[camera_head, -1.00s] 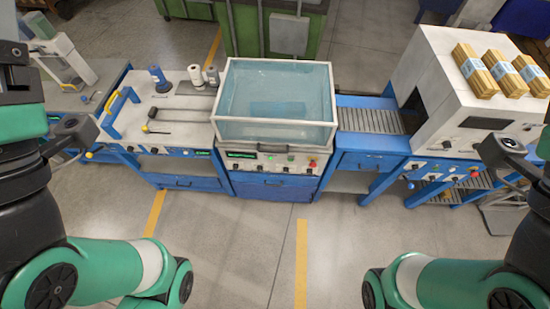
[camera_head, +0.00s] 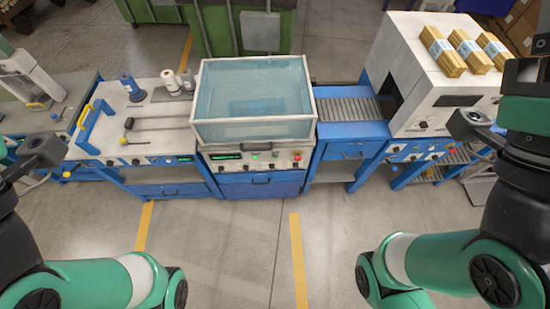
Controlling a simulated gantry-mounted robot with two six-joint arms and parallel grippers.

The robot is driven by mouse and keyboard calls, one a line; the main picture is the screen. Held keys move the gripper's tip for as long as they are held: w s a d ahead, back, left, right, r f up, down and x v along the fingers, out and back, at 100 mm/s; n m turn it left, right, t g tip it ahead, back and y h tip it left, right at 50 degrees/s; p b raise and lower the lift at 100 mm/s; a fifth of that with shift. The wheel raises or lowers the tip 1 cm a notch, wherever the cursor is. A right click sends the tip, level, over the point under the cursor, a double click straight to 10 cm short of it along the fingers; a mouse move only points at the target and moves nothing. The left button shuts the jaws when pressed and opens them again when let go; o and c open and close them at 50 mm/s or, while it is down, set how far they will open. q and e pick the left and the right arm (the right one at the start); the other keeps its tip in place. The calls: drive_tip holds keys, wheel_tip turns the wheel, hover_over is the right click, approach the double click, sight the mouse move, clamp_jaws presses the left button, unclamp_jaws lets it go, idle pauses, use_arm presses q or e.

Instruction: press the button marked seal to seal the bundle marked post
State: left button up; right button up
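Several bundles of light wood sticks with pale blue and white bands, among them a left one (camera_head: 442,52), a middle one (camera_head: 470,52) and a right one (camera_head: 494,50), lie on the white machine at right. Their markings are too small to read. Small buttons sit on the centre station's front panel (camera_head: 255,160) under the clear-walled chamber, one green and one red. Which is marked seal cannot be read. My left gripper (camera_head: 38,152) is at the left edge, apart from the stations. My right gripper (camera_head: 475,128) is in front of the white machine. Neither shows clear fingertips.
The clear-walled chamber (camera_head: 252,133) stands at centre. A roller conveyor (camera_head: 350,110) links it to the white machine (camera_head: 412,70). A left bench (camera_head: 150,145) holds a blue spool, white rolls and a yellow-handled tool. Open grey floor lies in front.

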drive_tip(key=shift+c, duration=0.3)
clamp_jaws()
idle(1.6)
